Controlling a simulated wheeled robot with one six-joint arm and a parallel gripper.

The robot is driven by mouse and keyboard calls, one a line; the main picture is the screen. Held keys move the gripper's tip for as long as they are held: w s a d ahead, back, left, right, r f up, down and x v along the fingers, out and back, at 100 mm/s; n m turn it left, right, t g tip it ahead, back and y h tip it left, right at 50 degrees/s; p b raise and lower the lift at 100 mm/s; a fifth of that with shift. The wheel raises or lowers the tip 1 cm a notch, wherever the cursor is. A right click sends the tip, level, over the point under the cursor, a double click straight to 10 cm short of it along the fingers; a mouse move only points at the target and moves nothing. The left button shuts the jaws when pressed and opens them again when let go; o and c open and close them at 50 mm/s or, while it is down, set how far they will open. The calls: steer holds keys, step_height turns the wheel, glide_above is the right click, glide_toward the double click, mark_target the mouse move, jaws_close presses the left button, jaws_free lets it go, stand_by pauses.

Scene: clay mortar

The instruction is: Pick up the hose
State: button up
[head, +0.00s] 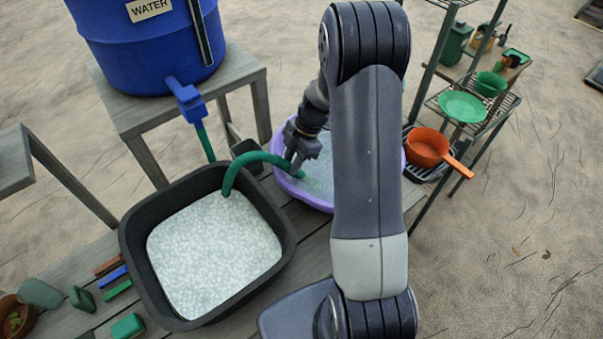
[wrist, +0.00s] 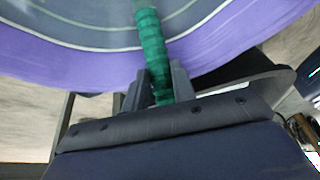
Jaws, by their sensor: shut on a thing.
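The green hose (head: 262,158) arches over the black tub's right rim, with one end hanging over the tub. My gripper (head: 297,160) is shut on the hose, above the left part of the purple basin. In the wrist view the hose (wrist: 151,50) runs up from between the two fingers (wrist: 158,85) of my gripper. The purple basin (wrist: 225,58) shows behind it there. A further green piece of hose (head: 206,145) hangs below the blue tap. Whether it joins the held part is hidden by the tub.
The black tub (head: 135,245) and purple basin (head: 318,200) hold pale, wet-looking contents. A blue WATER barrel (head: 140,50) with a blue tap (head: 187,98) stands on a grey stand. Right, a rack holds an orange pan (head: 427,147) and green plate (head: 462,106). Small coloured blocks lie lower left.

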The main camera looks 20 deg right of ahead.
steer(key=a+r+p, duration=0.1)
steer(key=a+r, duration=0.1)
steer(key=r, duration=0.7)
steer(key=a+r+p, duration=0.1)
steer(key=a+r, duration=0.2)
steer(key=r, duration=0.6)
steer(key=shift+s+a+r, duration=0.2)
steer(key=shift+s+r, duration=0.05)
steer(key=shift+s, duration=0.15)
